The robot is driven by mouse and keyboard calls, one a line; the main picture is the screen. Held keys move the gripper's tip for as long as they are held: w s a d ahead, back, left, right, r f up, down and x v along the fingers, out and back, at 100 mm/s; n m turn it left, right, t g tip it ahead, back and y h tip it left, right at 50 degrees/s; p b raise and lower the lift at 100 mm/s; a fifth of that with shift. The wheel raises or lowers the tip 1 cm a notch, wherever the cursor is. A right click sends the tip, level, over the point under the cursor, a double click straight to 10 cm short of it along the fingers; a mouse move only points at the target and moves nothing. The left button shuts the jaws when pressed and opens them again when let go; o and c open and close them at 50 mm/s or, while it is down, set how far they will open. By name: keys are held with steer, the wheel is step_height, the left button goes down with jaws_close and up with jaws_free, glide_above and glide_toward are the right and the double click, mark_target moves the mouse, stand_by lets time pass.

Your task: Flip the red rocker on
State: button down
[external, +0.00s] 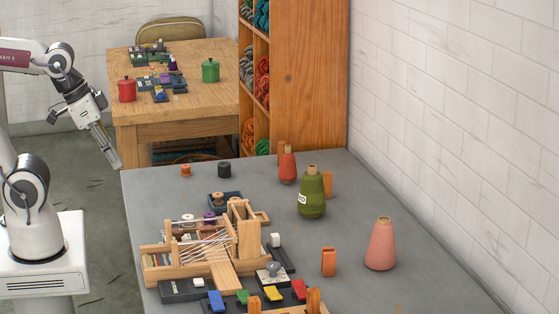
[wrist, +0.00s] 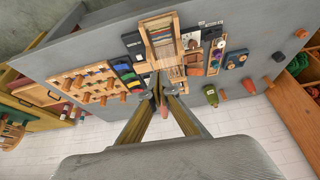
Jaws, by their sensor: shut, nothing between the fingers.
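The red rocker (external: 299,289) is the rightmost of a row of coloured rockers at the front of the grey table in the external view. Yellow (external: 273,294), green (external: 243,297) and blue (external: 217,300) rockers lie to its left. Its tilt is too small to read. The dark rocker panel shows small in the wrist view (wrist: 126,73), left of the fingertips. My gripper (external: 117,163) points downward near the table's far left corner, well away from the rockers. It is shut and empty; the fingers also show in the wrist view (wrist: 160,86).
A wooden loom (external: 220,272) stands behind the rockers. Orange pegs (external: 313,299) stand close by the red rocker. A green cone (external: 312,195), a pink cone (external: 381,246) and a red cone (external: 287,165) stand farther right.

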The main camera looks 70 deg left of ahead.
steer(key=w+d+f+g, duration=0.1)
steer(key=y, duration=0.1)
glide_above(299, 283)
steer(key=s+d, duration=0.3)
steer(key=s, duration=0.1)
step_height(299, 283, down, 11)
steer(key=shift+a+r+g, duration=0.15)
steer(key=shift+g, duration=0.15)
steer(key=shift+n, duration=0.3)
steer(key=shift+w, duration=0.1)
stand_by(0.4)
steer(key=x, duration=0.8)
steer(key=s+a+x, duration=0.1)
steer(key=x, duration=0.3)
steer(key=shift+w+a+f, duration=0.1)
steer(key=shift+w+f, duration=0.05)
steer(key=shift+f, duration=0.35)
steer(key=shift+a+f, duration=0.15)
steer(key=shift+f, duration=0.35)
